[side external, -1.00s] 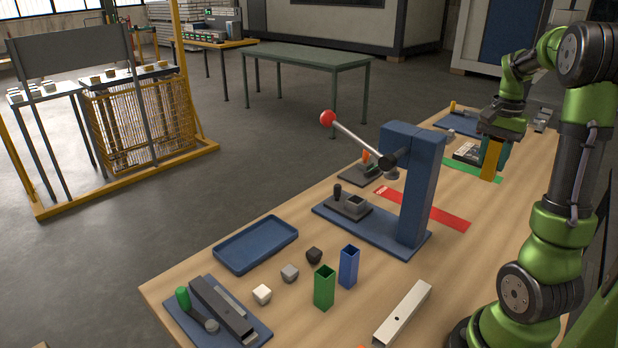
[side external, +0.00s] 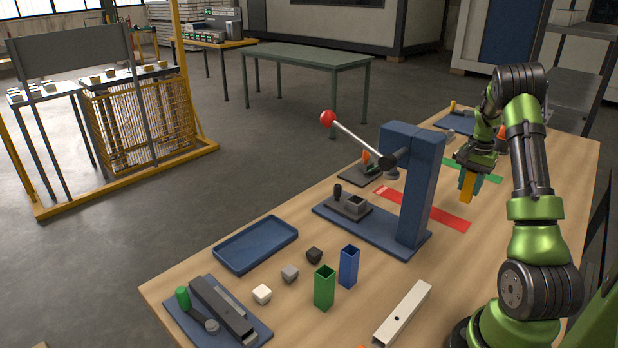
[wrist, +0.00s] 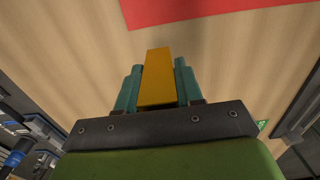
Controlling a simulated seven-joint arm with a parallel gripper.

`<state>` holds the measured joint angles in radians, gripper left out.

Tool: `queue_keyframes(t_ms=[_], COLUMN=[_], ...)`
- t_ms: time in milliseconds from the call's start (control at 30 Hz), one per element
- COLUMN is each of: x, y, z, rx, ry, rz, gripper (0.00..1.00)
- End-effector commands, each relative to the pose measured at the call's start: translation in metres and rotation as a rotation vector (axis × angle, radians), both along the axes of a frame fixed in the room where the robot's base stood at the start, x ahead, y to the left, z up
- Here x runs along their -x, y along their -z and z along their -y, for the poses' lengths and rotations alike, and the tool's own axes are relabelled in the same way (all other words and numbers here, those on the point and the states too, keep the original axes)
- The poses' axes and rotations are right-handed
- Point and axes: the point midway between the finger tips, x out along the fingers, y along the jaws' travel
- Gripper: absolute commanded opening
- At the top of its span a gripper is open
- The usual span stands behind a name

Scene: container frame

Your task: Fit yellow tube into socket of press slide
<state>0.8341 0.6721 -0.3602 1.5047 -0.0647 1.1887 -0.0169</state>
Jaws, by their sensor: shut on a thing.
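My gripper (side external: 470,181) is shut on the yellow tube (side external: 466,190) and holds it over the table, to the right of the press. In the wrist view the yellow tube (wrist: 158,80) stands between the two teal fingers (wrist: 156,92). The blue press (side external: 415,190) stands mid-table with its red-knobbed lever raised. Its slide with a square socket (side external: 355,205) sits on the press base, left of the column. A small black handle (side external: 338,190) stands beside the socket. The gripper and tube are apart from the press.
A green tube (side external: 325,288) and a blue tube (side external: 349,267) stand upright in front of the press. A blue tray (side external: 256,245) and small cubes lie to the left. A red strip (side external: 440,213) runs behind the press column. A silver bar (side external: 402,313) lies front right.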

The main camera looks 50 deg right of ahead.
Motion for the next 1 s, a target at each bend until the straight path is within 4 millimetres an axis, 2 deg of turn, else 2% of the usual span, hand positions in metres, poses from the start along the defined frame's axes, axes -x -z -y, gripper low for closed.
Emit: queue_keyframes(t_ms=[100,400,633,1000], x=[-0.009,-0.018,-0.018,-0.018], y=[0.003,0.004,0.036,0.041], z=[0.018,0.033,0.033,0.033], rx=[0.000,0.000,-0.002,0.000], ry=[0.001,-0.001,0.000,-0.001], rz=[0.000,0.000,0.000,0.000], gripper=[0.05,0.05,0.05,0.05])
